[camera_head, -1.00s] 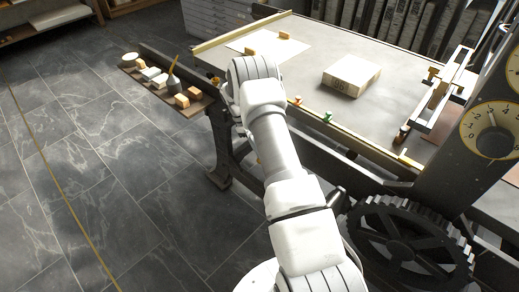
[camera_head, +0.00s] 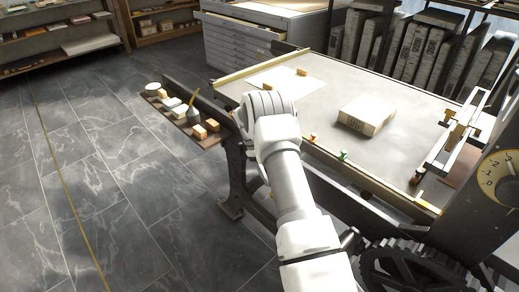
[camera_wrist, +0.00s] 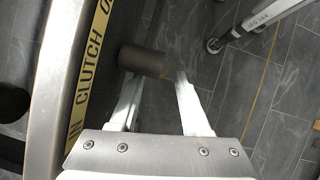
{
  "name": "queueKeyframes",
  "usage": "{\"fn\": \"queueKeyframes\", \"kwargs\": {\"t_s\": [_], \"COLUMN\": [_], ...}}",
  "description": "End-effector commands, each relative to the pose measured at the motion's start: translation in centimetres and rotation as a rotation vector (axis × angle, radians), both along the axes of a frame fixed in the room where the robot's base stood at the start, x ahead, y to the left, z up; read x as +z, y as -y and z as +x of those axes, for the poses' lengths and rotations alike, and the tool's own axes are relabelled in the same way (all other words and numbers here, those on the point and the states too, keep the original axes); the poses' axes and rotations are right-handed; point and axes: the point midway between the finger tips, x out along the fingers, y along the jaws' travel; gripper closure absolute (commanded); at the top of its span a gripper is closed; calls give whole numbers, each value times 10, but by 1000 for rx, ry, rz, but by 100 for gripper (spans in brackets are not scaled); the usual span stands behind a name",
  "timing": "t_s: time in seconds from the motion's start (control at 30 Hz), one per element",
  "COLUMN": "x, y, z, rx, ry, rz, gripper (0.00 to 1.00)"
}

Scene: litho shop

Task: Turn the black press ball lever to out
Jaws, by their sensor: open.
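In the wrist view, a yellow strip (camera_wrist: 88,75) reads "CLUTCH", with "IN" at its lower end and a cut-off "O" at its top, on a curved grey metal part. A dark round shape (camera_wrist: 12,103) at the left edge may be the lever's black ball; its lever is not clear. A short grey-brown cylinder (camera_wrist: 142,60) sticks out beside the strip. My gripper (camera_wrist: 156,78) is open, its two pale fingers pointing at the cylinder, with the fingertips near it. I cannot tell whether they touch it. In the head view my arm hides the gripper.
The press bed (camera_head: 320,80) holds a pale block (camera_head: 367,114). A small shelf (camera_head: 207,137) with several small items sits at its left end. A dark gear wheel (camera_head: 412,268) and numbered dial (camera_head: 500,178) are at right. Tiled floor (camera_head: 90,190) lies open at left.

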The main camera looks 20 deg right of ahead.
Motion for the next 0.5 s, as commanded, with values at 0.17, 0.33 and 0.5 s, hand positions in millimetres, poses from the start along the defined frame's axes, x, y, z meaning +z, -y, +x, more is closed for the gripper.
{"fn": "queueKeyframes", "kwargs": {"t_s": [0.17,0.33,0.5], "x": [45,80,104], "y": [-11,-20,-27], "z": [19,35,46], "rx": [0,0,0], "ry": [5,3,2], "rz": [0,-1,0], "gripper": [53,53,53]}}
